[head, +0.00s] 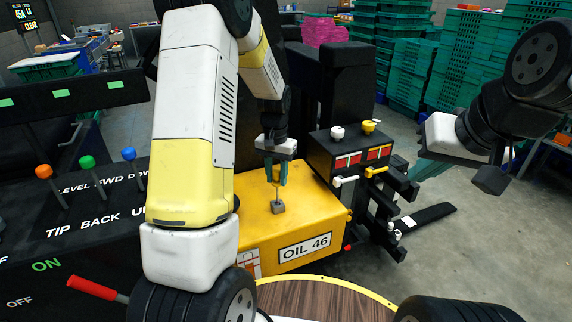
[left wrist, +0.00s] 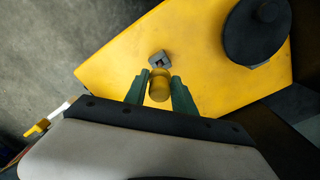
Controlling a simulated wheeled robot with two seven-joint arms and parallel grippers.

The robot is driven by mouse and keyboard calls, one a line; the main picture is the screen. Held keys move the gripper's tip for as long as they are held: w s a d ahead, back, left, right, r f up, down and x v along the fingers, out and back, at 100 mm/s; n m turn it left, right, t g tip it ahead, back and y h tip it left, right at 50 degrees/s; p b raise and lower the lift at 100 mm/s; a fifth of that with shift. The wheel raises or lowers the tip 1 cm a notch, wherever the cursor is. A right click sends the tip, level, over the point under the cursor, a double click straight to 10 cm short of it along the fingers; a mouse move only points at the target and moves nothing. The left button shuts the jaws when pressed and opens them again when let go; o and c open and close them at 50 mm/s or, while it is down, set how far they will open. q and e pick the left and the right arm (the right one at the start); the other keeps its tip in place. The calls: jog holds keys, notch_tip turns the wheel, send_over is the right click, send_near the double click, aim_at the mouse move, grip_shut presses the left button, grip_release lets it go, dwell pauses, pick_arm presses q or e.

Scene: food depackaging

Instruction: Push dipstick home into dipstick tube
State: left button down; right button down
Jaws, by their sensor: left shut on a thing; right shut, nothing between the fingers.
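The yellow dipstick (head: 276,173) is between the dark green fingers of my left gripper (head: 275,183), which is shut on its handle. In the left wrist view the round yellow handle (left wrist: 159,86) sits between both fingertips. The small grey dipstick tube (head: 277,207) stands on the yellow top of the machine, just below the gripper. It also shows in the left wrist view (left wrist: 159,59), just beyond the handle. I cannot tell how deep the dipstick's lower end is in the tube. My right gripper (head: 452,140) is raised at the right, away from the machine, its fingers barely visible.
The yellow housing (head: 320,215) carries an "OIL 46" label. A black valve block (head: 350,150) with levers stands to its right. A round black cap (left wrist: 257,30) rises from the housing. A lever panel (head: 90,200) is at left. Green crates (head: 400,60) stand behind.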

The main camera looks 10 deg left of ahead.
pick_arm(q)
jog(key=shift+f, duration=4)
jog(key=c, duration=1)
grip_release()
jog(key=shift+o, duration=0.2)
jog(key=shift+r, duration=0.1)
notch_tip(320, 180, up, 8)
jog(key=shift+f, duration=0.15)
